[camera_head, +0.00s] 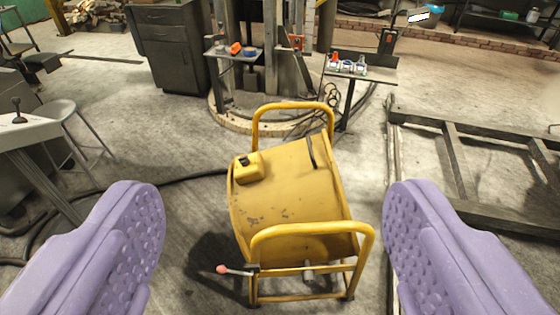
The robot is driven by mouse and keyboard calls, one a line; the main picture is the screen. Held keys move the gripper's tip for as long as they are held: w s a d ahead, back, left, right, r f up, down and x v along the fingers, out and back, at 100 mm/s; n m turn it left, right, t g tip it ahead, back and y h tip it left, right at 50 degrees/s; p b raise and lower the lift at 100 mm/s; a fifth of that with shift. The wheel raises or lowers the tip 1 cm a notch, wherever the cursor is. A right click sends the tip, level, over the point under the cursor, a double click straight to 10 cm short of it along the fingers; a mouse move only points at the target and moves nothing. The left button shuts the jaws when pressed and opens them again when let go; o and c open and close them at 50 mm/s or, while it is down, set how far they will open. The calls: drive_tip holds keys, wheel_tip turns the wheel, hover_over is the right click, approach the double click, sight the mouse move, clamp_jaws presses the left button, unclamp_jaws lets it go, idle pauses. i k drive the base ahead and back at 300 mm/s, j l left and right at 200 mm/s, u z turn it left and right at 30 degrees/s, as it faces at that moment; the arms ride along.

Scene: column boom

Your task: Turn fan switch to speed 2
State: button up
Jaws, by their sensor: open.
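A yellow drum fan (295,190) in a tubular yellow frame stands on the concrete floor at the centre of the view. A small yellow switch box (248,168) sits on the drum's upper left side, with a dark part on its top; the speed marks are too small to read. A lever with a pink-red tip (222,269) sticks out at the lower left of the frame. My gripper (272,220) is open and empty, its two purple padded fingers wide apart, one on each side of the fan in the picture. Neither finger touches the fan.
A dark cable (190,178) runs over the floor to the fan's left. A metal frame (470,190) lies at right. A stool (62,115) and white table (25,130) stand at left. Behind are a cabinet (172,50) and a small stand with bottles (360,76).

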sight(244, 161)
drive_tip(key=i+j+z, duration=0.15)
drive_tip(key=i+j, duration=0.25)
drive_tip(key=i+j+z, duration=0.1)
drive_tip(key=i+j, duration=0.4)
drive_tip(key=i+j+z, duration=0.15)
drive_tip(key=i+j, duration=0.3)
drive_tip(key=i+j+z, duration=0.15)
drive_tip(key=i+j, duration=0.25)
drive_tip(key=j, duration=0.25)
